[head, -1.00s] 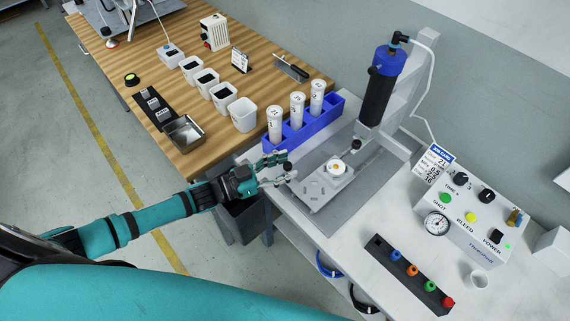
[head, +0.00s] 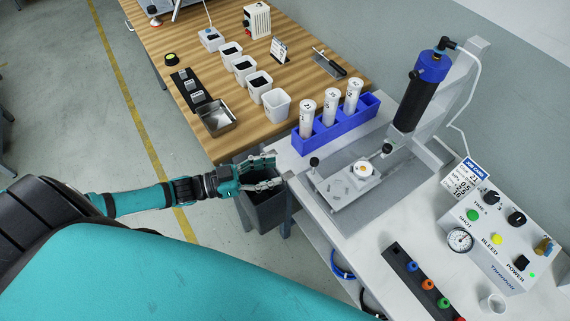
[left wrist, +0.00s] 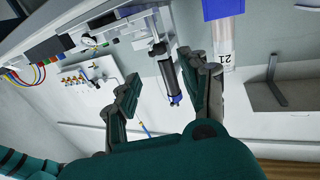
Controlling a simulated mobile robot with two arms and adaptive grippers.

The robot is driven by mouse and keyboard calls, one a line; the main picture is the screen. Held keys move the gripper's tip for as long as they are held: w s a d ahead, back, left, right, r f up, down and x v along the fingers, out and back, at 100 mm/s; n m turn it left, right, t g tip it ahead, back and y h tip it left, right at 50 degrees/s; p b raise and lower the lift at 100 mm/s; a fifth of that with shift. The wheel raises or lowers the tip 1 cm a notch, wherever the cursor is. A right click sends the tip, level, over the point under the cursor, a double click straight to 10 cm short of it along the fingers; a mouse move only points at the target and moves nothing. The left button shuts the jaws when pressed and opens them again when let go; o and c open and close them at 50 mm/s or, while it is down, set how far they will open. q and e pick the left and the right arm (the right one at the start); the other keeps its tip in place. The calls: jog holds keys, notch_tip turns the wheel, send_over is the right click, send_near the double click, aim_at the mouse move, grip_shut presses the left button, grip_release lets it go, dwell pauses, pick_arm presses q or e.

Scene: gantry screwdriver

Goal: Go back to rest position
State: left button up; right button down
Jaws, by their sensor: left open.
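My left gripper (head: 262,174) is open and empty in the head view. It is held in the air over the dark bin (head: 266,208), at the left edge of the white bench (head: 330,235). In the left wrist view its two fingers (left wrist: 165,95) are spread apart with nothing between them. The fixture plate (head: 352,186) with a small round part (head: 364,168) lies to the right of the gripper, apart from it. The black and blue dispenser (head: 419,92) stands above the plate. My right gripper is not in view.
A blue rack (head: 334,130) holds white tubes (head: 329,106) at the bench's back edge. The wooden table (head: 225,142) carries white cups (head: 277,104) and a metal tray (head: 216,117). A control box (head: 490,245) and a black holder (head: 425,285) stand at the right. Floor on the left is clear.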

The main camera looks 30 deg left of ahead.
pick_arm(q)
jog(key=shift+s+a, duration=0.15)
jog(key=shift+a, duration=0.05)
dwell(0.4)
